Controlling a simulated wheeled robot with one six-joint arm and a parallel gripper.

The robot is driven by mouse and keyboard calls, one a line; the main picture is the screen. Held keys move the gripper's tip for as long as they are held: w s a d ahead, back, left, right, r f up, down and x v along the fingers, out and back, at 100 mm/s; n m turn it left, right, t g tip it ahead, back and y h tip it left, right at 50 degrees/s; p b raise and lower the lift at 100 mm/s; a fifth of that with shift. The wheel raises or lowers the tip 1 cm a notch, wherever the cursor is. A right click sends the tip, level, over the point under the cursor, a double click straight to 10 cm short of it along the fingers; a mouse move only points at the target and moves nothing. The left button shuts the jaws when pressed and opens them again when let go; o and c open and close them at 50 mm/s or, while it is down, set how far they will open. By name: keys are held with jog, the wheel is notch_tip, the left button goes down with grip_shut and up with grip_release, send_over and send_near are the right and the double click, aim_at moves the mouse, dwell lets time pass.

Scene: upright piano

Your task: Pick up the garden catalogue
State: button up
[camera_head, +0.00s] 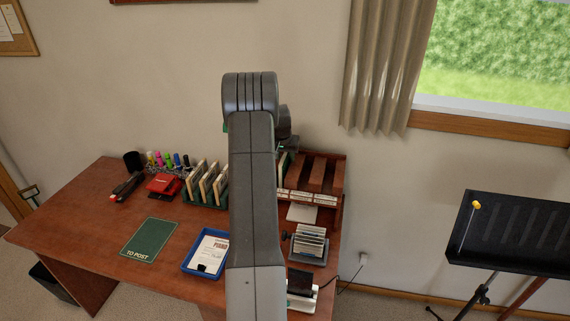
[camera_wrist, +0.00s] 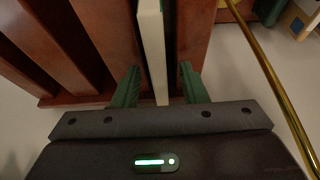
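My gripper (camera_wrist: 160,68) shows in the wrist view with its two green fingers apart. A thin upright item with a cream edge (camera_wrist: 151,45), like a booklet or catalogue seen edge-on, stands between the fingers with visible gaps on both sides. Its cover is not readable, so I cannot tell if it is the garden catalogue. It stands in a slot of the reddish wooden rack (camera_wrist: 75,35). In the head view the wooden rack (camera_head: 338,205) is at the desk's back right, and my arm hides the fingers and much of the rack's left part.
The desk (camera_head: 85,215) holds a green "TO POST" mat (camera_head: 149,237), a blue tray (camera_head: 187,263) with a paper, a green rack of cards (camera_head: 203,190), a red hole punch (camera_head: 164,185) and a card holder (camera_head: 310,246). A black music stand (camera_head: 510,235) is at right.

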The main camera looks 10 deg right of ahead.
jog(key=shift+f, duration=0.2)
jog(key=shift+f+b, duration=0.25)
jog(key=shift+b, duration=0.2)
dwell(0.3)
grip_shut()
